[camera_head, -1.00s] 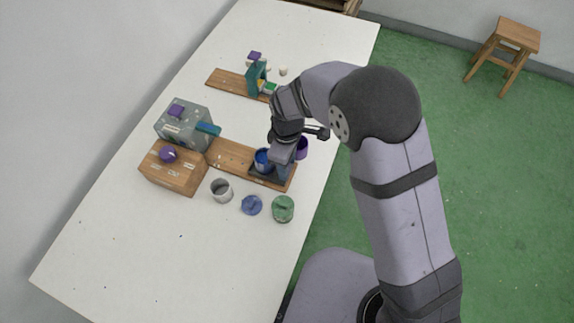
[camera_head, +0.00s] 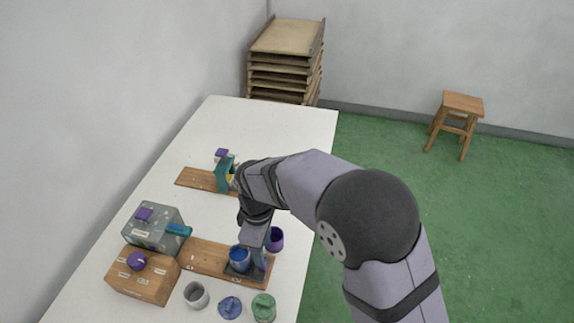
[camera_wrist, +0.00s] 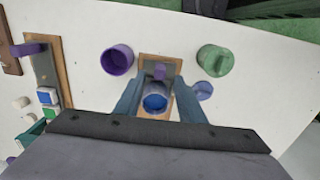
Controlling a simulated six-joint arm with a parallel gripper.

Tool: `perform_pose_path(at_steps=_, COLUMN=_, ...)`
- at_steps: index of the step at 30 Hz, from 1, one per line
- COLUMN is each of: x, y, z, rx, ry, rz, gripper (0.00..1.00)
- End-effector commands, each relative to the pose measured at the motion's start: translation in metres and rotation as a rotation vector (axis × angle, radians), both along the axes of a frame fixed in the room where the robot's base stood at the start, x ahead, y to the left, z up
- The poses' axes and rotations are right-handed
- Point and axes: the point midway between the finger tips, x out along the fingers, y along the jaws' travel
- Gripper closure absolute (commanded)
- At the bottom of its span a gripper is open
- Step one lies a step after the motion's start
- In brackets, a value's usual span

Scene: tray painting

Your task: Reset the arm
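My gripper (camera_wrist: 157,82) points down with its two fingers apart, one on each side of a cup of blue paint (camera_wrist: 154,103). The fingers look open, with narrow gaps beside the cup. In the head view the blue cup (camera_head: 239,257) stands on a dark plate (camera_head: 248,274) at the right end of a wooden board (camera_head: 208,258). My gripper (camera_head: 258,255) is low at its right side there and partly hides it. My arm arches over the table's right edge from the right.
A purple cup (camera_head: 275,239) stands close to the right of my gripper. A grey cup (camera_head: 196,294), blue lid (camera_head: 230,307) and green lid (camera_head: 263,306) are in front. The table's far end (camera_head: 270,125) is clear.

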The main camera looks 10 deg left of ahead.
Motion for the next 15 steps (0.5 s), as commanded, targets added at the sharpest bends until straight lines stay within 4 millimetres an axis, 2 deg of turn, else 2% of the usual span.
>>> perform_pose_path(at_steps=4, x=0.006, y=-0.018, z=0.005, rx=0.001, ry=-0.001, rz=-0.074, gripper=0.64)
perform_pose_path(at_steps=7, x=0.013, y=-0.051, z=0.012, rx=0.0, ry=0.0, rz=-0.208, gripper=0.64)
perform_pose_path(at_steps=11, x=0.018, y=-0.118, z=0.025, rx=0.002, ry=-0.003, rz=-0.484, gripper=0.64)
perform_pose_path(at_steps=15, x=0.002, y=-0.196, z=0.035, rx=0.003, ry=-0.004, rz=-0.84, gripper=0.64)
